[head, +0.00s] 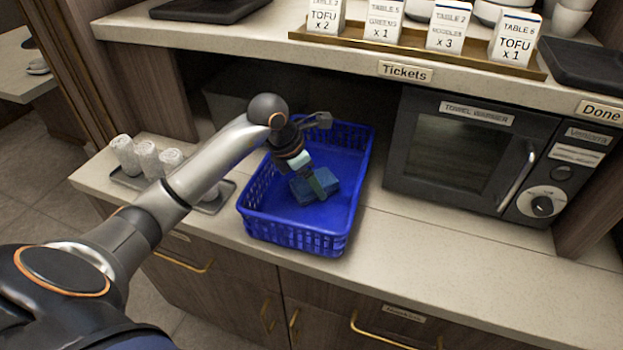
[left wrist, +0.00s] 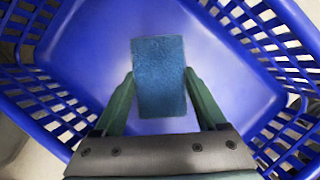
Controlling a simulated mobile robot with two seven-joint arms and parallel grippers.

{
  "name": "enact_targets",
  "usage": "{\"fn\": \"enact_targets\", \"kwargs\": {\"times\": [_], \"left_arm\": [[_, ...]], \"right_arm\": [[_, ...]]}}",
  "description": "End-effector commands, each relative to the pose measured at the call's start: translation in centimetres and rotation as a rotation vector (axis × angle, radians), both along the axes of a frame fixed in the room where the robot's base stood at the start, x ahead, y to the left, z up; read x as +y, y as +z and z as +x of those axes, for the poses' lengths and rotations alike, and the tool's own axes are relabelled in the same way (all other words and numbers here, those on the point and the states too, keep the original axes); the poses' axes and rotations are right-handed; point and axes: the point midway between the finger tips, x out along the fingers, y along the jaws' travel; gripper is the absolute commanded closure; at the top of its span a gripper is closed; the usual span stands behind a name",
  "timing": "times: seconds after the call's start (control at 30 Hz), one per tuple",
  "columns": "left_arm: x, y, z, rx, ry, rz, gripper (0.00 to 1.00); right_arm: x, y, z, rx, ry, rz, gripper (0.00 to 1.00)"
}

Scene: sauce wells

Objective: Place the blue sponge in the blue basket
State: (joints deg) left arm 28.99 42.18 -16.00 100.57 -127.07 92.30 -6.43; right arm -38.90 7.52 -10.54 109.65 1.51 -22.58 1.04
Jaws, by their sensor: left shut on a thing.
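The blue sponge (left wrist: 159,78) is a flat, dull-blue block between the two green fingers of my left gripper (left wrist: 158,85) in the left wrist view. The gripper is shut on it. In the head view the sponge (head: 322,184) shows within the outline of the blue basket (head: 295,236), and my left gripper (head: 318,180) comes down over the basket from the upper left. The basket's bright blue floor and slotted walls surround the sponge in the left wrist view (left wrist: 245,95). I cannot tell whether the sponge touches the basket floor. My right gripper is not in view.
A tray (head: 222,200) with rolled white towels (head: 146,157) lies left of the basket. A towel warmer (head: 470,150) stands to its right. A shelf with a ticket rail (head: 420,52) overhangs the back. Clear counter (head: 420,235) lies at the front right.

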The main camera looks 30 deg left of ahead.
Motion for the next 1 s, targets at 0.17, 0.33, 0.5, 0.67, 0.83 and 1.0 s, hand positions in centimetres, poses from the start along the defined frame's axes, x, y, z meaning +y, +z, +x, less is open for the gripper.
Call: {"fn": "enact_targets", "kwargs": {"times": [0.17, 0.33, 0.5, 0.67, 0.83, 1.0], "left_arm": [[0.0, 0.0, 0.0, -0.001, 0.000, 0.000, 0.78], [0.0, -0.3, 0.0, -0.001, 0.000, 0.000, 0.23], [0.0, -0.3, 0.0, 0.000, 0.000, 0.000, 0.04], [0.0, -0.3, 0.0, 0.000, 0.000, 0.000, 0.00], [0.0, 0.0, 0.0, 0.001, 0.001, -0.001, 0.00], [0.5, 1.9, -0.6, -0.004, 0.001, 0.003, 0.00]], "right_arm": [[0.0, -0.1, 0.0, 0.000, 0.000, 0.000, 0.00], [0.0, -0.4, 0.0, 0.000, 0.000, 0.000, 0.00], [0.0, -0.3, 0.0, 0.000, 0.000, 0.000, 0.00], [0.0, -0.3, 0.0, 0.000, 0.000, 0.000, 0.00], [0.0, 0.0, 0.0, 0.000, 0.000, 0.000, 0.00], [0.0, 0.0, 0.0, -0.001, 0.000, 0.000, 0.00]]}}
